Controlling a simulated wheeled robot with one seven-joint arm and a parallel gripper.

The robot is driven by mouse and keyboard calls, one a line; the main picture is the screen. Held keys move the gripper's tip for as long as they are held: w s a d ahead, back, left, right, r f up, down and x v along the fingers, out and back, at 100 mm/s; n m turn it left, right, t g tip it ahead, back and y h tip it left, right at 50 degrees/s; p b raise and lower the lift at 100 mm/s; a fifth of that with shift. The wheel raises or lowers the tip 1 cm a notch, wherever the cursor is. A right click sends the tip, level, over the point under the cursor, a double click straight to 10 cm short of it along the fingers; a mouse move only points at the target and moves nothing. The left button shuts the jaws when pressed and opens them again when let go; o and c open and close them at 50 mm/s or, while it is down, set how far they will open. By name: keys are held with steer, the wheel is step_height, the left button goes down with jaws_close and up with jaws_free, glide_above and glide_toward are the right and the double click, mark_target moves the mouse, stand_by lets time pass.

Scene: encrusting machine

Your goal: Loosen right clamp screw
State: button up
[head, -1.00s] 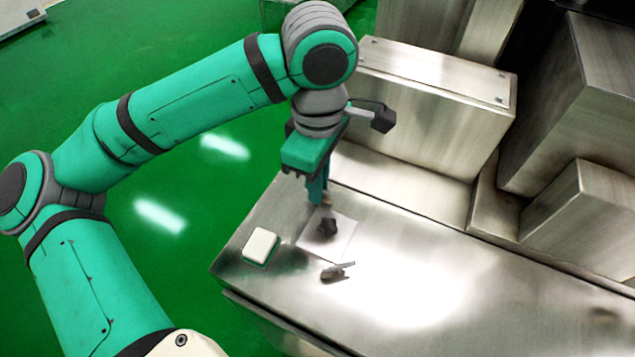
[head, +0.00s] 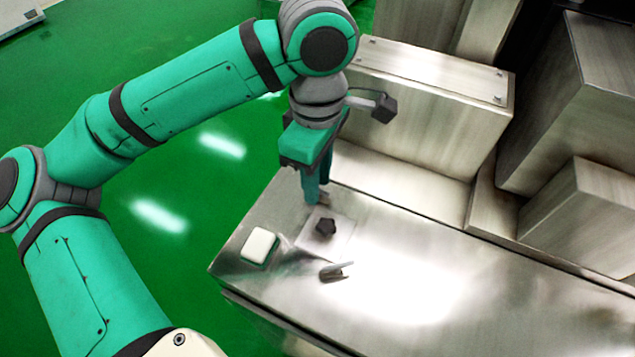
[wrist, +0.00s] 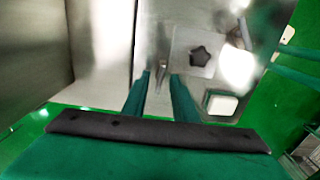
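My gripper (head: 318,202) points down at the back left part of the steel table. In the wrist view its two green fingers (wrist: 160,74) stand apart, with a small metal clamp screw (wrist: 161,66) showing between or just beyond the tips. Contact cannot be told; in the head view the fingers mostly hide this screw. A dark star-shaped knob (head: 326,227) sits on a pale square plate (head: 342,243) beside the gripper. A second metal clamp screw (head: 337,272) lies on the plate's opposite side, nearer the front; it also shows in the wrist view (wrist: 245,33).
A white box (head: 260,246) stands near the table's left edge. A large steel housing (head: 430,100) rises behind my gripper, with more steel blocks (head: 580,215) at right. The steel table (head: 480,290) is clear toward the right front.

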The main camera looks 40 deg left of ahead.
step_height(320, 180, up, 9)
stand_by(0.3)
steer(key=shift+r, duration=0.1)
